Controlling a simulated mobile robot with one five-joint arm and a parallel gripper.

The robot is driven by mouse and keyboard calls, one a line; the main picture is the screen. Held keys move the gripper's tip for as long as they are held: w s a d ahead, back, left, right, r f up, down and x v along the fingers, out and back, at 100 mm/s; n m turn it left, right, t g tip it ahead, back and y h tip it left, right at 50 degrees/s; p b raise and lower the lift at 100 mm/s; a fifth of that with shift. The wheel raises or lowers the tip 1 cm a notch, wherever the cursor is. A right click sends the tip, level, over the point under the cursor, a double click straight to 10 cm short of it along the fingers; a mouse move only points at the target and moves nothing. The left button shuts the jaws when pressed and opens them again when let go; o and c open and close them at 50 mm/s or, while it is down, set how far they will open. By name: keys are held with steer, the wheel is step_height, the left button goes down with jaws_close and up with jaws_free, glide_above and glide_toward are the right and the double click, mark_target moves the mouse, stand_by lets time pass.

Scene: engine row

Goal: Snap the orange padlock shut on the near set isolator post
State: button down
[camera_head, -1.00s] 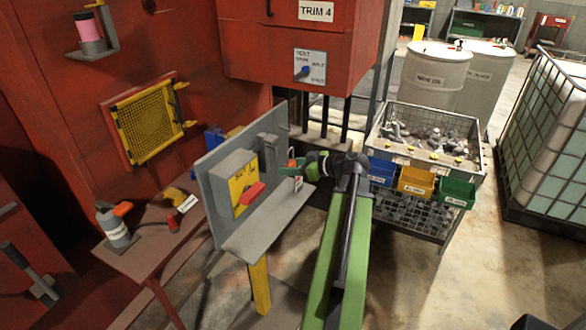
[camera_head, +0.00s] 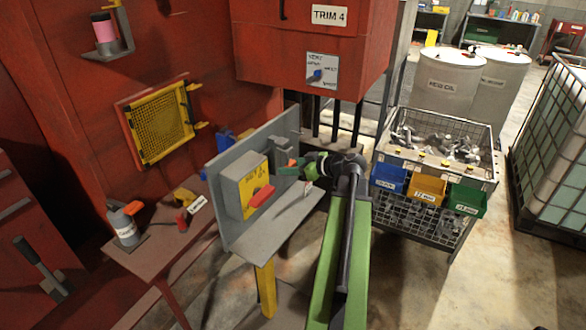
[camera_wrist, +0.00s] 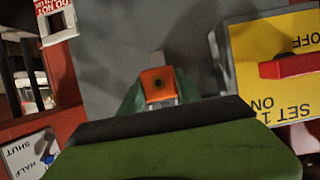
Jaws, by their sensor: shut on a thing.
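The orange padlock (camera_wrist: 158,84) sits between the green fingers of my gripper (camera_wrist: 160,97) in the wrist view. In the head view the padlock (camera_head: 294,163) shows as a small orange patch at my gripper (camera_head: 300,168), in front of the grey board. My gripper is shut on it. The near isolator is a grey box with a yellow face (camera_head: 251,190) and a red handle (camera_head: 262,197). In the wrist view the red handle (camera_wrist: 290,67) is at the right, apart from the padlock. The shackle and its contact with any post are hidden.
A grey board (camera_head: 225,170) with a shelf (camera_head: 272,225) stands on a yellow leg. A red-and-white tag (camera_wrist: 55,12) is at the upper left of the wrist view. A red bench (camera_head: 160,262) lies left, and a wire cage with coloured bins (camera_head: 427,188) stands right.

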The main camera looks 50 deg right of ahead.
mark_target(278, 160)
steer(key=w, duration=0.3)
steer(key=shift+w+a+f, duration=0.15)
steer(key=shift+w+a, duration=0.2)
stand_by(0.4)
steer(key=shift+r+p, duration=1.2)
steer(key=shift+r, duration=0.15)
steer(key=shift+f, duration=0.2)
steer(key=shift+f+b, duration=0.4)
steer(key=shift+b, duration=0.2)
steer(key=c, duration=0.8)
jaws_free()
